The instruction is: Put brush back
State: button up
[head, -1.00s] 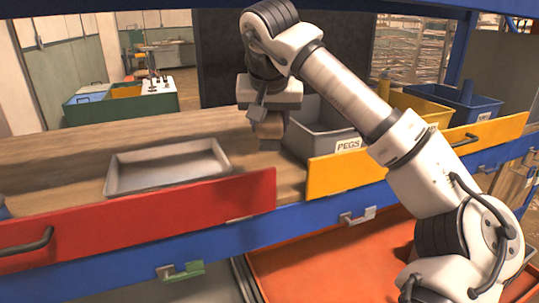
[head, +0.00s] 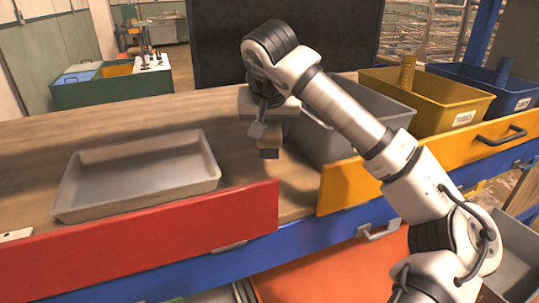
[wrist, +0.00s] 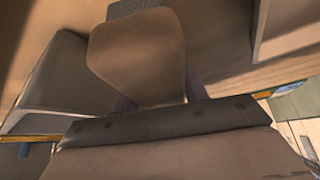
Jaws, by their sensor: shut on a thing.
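My gripper (head: 267,132) is shut on the brush, above the wooden table between the grey tray (head: 75,205) and the grey bin. The brush (head: 268,153) shows in the head view as a small brown block below the fingers; its lower end is close to the table, but I cannot tell if it touches. In the wrist view the brush (wrist: 140,55) is a wide brown body between the fingers, with a dark, textured end at the top edge. The tray is empty and shallow.
The grey bin (head: 345,140) stands close to the right of my gripper, partly behind my arm. A yellow bin (head: 440,115) and a blue bin (head: 515,100) stand further right. Red (head: 150,235) and yellow (head: 430,165) panels edge the front. Bare wood lies around the tray.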

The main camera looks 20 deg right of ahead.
aim_at(269, 128)
jog(key=shift+f+p, duration=0.6)
jog(key=shift+f, duration=2.6)
jog(key=shift+f, duration=0.15)
jog(key=o, duration=1)
jog(key=shift+c, duration=0.2)
jog(key=shift+r, duration=0.3)
jog(key=b+v, duration=0.2)
jog(key=v, duration=0.9)
jog(key=shift+s+r, duration=0.25)
jog(key=shift+r, duration=0.1)
